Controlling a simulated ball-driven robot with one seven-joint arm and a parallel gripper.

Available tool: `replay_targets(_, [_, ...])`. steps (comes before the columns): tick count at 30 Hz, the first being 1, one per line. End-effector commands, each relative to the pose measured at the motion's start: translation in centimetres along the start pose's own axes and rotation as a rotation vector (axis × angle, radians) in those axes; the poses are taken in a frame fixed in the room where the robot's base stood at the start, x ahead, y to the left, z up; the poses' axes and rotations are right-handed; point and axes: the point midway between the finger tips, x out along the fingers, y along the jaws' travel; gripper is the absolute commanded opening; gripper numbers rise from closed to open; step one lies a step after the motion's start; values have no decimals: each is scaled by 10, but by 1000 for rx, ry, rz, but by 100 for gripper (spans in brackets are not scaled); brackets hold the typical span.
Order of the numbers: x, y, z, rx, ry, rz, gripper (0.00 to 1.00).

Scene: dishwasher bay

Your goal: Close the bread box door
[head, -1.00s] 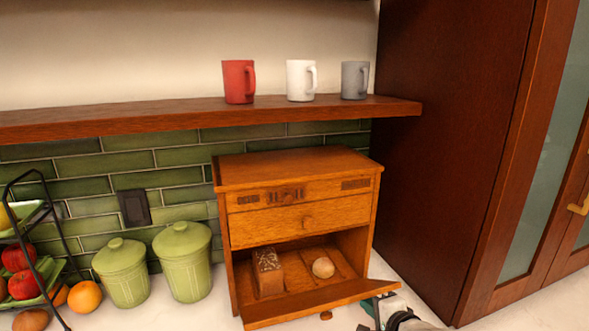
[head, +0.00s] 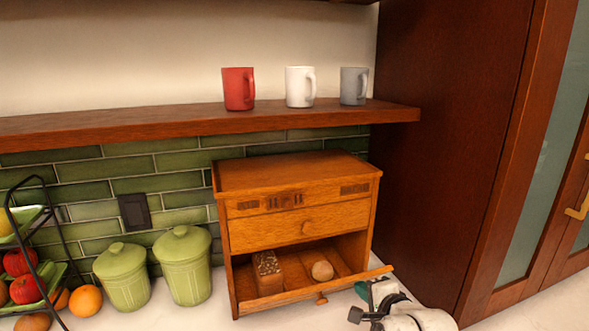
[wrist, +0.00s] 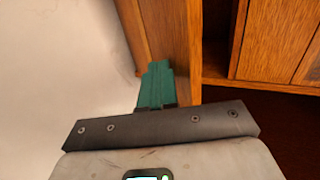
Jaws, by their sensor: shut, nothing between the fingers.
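The wooden bread box (head: 296,172) stands on the counter against the green tiles. Its bottom-hinged door (head: 345,288) is partly raised, tilted outward, with a round knob (head: 321,299) on its outer face. A loaf (head: 268,272) and a round roll (head: 322,270) show inside. My gripper (head: 364,289) is at the door's right end, with its tips partly hidden. In the wrist view the green fingers (wrist: 156,84) are together and empty, against or very close to the wooden door (wrist: 166,42); I cannot tell whether they touch.
Two green canisters (head: 184,266) and a fruit rack (head: 48,235) stand left of the box. A tall dark cabinet (head: 450,130) is close on the right. A shelf (head: 180,122) with a red, a white and a grey mug runs above.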

Motion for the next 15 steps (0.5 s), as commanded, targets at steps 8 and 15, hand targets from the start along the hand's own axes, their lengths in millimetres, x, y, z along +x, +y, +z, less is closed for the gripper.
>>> replay_targets(8, [4, -8, 1, 0, -1, -1, 0])
replay_targets(15, [12, -19, 0, 0, -1, -1, 0])
